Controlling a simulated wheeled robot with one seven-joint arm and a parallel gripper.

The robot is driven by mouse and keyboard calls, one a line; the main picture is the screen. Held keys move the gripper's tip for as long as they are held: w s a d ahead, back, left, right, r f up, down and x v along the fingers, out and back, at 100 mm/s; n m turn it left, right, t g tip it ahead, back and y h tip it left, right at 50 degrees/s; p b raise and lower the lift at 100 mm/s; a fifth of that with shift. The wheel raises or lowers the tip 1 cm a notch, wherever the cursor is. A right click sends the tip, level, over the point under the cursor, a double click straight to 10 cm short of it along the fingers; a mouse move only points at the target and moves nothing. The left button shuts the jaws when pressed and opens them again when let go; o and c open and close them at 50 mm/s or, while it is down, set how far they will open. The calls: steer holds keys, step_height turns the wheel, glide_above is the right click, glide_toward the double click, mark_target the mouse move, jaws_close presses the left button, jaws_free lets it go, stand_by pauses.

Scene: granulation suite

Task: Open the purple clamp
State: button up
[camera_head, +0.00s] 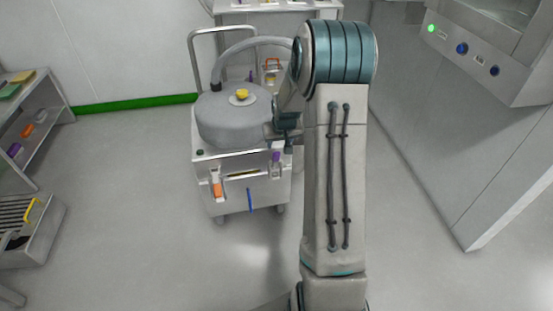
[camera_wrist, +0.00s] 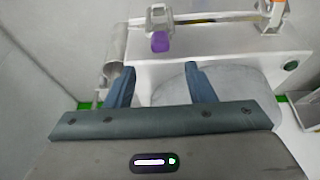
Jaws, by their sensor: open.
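The purple clamp (camera_head: 276,157) is on the front right of a wheeled grey cart, near its top edge. In the wrist view the purple part of the clamp (camera_wrist: 160,42) shows at the top centre, attached to a pale metal lever on the cart's face. My gripper (camera_wrist: 155,72) is open and empty, its two dark blue fingers apart and pointing toward the cart, with the clamp beyond the fingertips. In the head view my arm hides part of the cart's right side, and the gripper is mostly hidden there.
The cart (camera_head: 240,193) carries a round grey drum (camera_head: 225,119) with a yellow knob (camera_head: 240,95) on top. An orange-handled clamp (camera_head: 216,190) is at its front left. A shelf (camera_head: 30,125) and a grey bin (camera_head: 28,235) stand at the left. A large cabinet (camera_head: 440,130) is at the right. The floor between is clear.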

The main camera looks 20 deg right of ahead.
mark_target(277, 153)
steer(key=b+x, duration=0.2)
steer(key=x, duration=0.9)
steer(key=shift+w+f+b, duration=0.15)
steer(key=shift+f+b, duration=0.15)
steer(key=shift+b, duration=0.1)
steer(key=shift+c, duration=0.3)
steer(key=c, duration=0.9)
